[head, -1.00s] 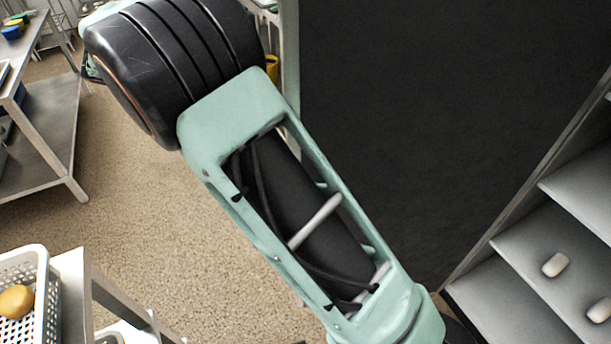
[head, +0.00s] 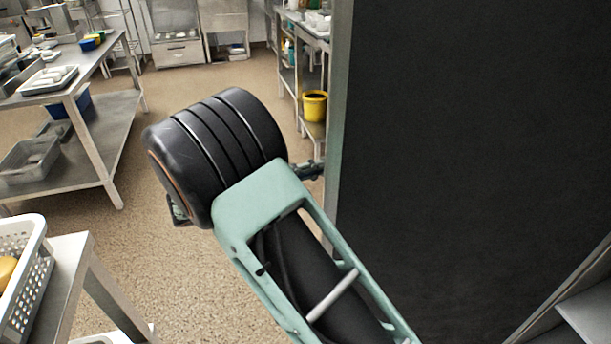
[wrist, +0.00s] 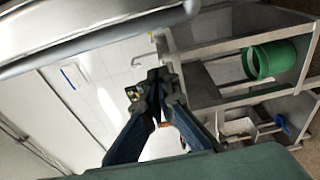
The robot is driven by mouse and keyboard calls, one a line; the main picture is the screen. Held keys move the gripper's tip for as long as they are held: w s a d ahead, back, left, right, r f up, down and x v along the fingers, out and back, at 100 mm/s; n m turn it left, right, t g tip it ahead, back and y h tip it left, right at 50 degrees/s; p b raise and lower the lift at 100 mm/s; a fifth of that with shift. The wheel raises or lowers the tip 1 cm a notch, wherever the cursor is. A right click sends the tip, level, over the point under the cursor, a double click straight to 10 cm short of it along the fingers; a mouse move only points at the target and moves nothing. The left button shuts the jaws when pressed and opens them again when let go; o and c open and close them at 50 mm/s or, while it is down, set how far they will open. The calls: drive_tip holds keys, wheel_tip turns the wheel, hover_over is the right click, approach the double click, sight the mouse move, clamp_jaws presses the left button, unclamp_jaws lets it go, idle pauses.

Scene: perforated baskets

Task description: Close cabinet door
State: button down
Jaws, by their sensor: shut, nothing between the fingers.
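The cabinet door (head: 470,150) is a large dark panel with a pale edge strip, filling the right half of the head view. It stands open, with a cabinet shelf (head: 592,308) showing at the lower right. My gripper (wrist: 155,82) is shut and empty in the wrist view. In the head view, a dark part of my gripper (head: 310,170) shows beyond my wrist, beside the door's left edge. I cannot tell whether it touches the door.
A steel table (head: 95,145) with trays stands at the left. A white perforated basket (head: 38,290) sits on a nearer table at the lower left. A yellow bucket (head: 315,106) is on a rack behind the door edge. The tan floor between is clear.

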drive_tip(key=shift+s+d+b, duration=0.2)
drive_tip(key=shift+s+d, duration=0.1)
drive_tip(key=shift+d, duration=0.5)
drive_tip(key=shift+s+d+b, duration=0.25)
drive_tip(key=shift+s+d, duration=0.1)
drive_tip(key=shift+d, duration=0.4)
drive_tip(key=shift+s+d+b, duration=0.2)
drive_tip(key=shift+s+d, duration=0.1)
drive_tip(key=shift+d, duration=0.5)
drive_tip(key=shift+s, duration=0.1)
